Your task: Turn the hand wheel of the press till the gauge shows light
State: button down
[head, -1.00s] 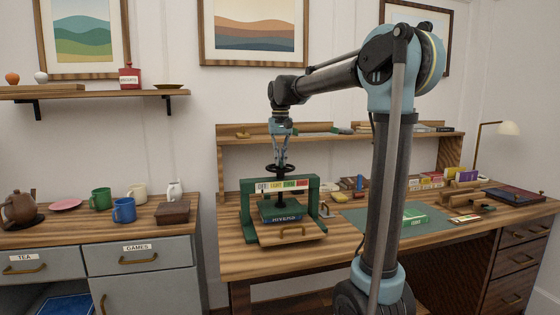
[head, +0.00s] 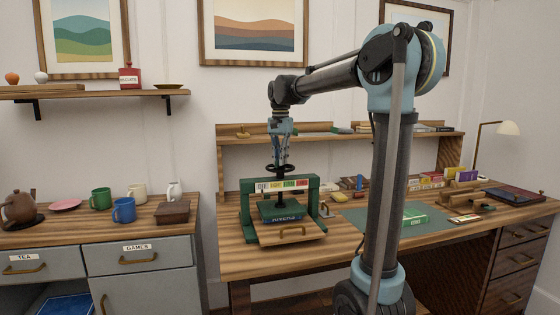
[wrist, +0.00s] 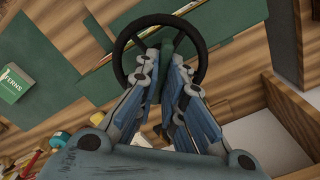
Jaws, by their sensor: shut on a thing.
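The green press (head: 247,200) stands on the front left of the desk. Its black hand wheel (head: 268,168) sits on top, above the crossbar. The gauge strip (head: 281,186) has several coloured fields with words; I cannot make out which one is marked. My gripper (head: 280,164) points down from above and is shut at the middle of the wheel. In the wrist view the wheel's black rim (wrist: 203,50) rings the fingertips, and they hide part of the hub. A dark book (head: 283,211) lies in the press, under the crossbar.
A wooden board (head: 291,235) juts from the press front. A green mat (head: 365,220) with a green box (head: 415,218) lies to the right. The desk shelf (head: 350,137) runs behind. Mugs and a teapot stand on the left cabinet.

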jog(key=shift+m, duration=0.3)
jog(key=c, duration=1.7)
grip_release()
notch_tip(320, 180, up, 12)
jog(key=shift+w, duration=0.1)
